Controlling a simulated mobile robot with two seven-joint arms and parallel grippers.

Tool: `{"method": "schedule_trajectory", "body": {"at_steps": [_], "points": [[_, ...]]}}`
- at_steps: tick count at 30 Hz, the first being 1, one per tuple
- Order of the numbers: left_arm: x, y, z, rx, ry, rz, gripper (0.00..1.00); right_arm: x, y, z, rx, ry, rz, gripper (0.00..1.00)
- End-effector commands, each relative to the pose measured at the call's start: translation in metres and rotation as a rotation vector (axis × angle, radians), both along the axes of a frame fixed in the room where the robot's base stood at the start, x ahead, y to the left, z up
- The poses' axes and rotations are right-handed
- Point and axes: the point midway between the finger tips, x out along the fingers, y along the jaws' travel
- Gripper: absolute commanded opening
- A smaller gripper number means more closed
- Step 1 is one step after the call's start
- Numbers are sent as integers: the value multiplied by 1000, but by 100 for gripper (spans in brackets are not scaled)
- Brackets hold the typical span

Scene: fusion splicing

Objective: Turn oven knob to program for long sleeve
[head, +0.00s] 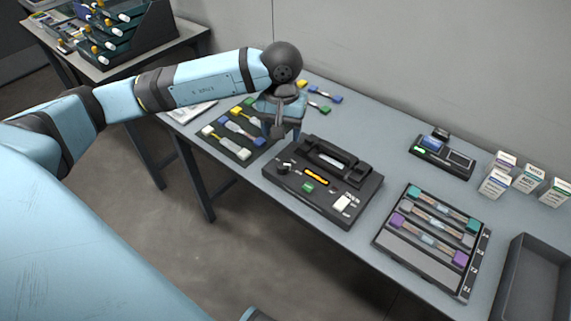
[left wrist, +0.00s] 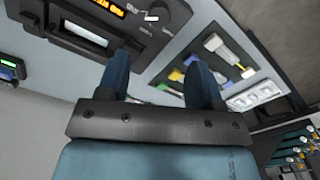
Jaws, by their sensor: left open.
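The black splicing unit with the oven (head: 355,190) sits on the middle of the table. Its round dark knob (head: 284,167) is on the left of the front panel, beside a lit orange display (head: 316,177). The knob (left wrist: 152,15) also shows at the top of the left wrist view, with a pale mark; its exact setting is too small to read. My left gripper (head: 286,131) is open and empty, above the table just behind and left of the unit, apart from the knob. Its two blue fingers (left wrist: 158,62) are spread in the left wrist view. My right gripper is not in view.
A dark mat (head: 236,151) with coloured connectors lies left of the unit. A tray of splices (head: 415,255) lies right, then an empty grey bin (head: 535,285). A small device (head: 442,157) and white boxes (head: 497,184) stand at the back right.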

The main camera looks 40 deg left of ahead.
Motion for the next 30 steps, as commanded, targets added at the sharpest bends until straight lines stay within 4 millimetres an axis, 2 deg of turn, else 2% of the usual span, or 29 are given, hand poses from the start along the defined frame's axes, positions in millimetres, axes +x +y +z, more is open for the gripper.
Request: {"method": "schedule_trajectory", "body": {"at_steps": [1, 9, 15, 21, 29, 30], "points": [[-1, 0, -12, 0, 4, 1, 60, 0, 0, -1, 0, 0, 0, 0], [-1, -1, -70, -4, 4, 2, 60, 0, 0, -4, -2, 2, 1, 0], [-1, -1, -100, -4, 3, 2, 60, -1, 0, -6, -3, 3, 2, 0], [0, -1, -113, -5, 1, 2, 60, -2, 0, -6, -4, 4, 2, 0], [0, -1, -113, -4, 0, 2, 60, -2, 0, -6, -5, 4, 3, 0], [0, -1, -113, -4, 0, 2, 53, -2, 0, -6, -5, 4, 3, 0]]}}
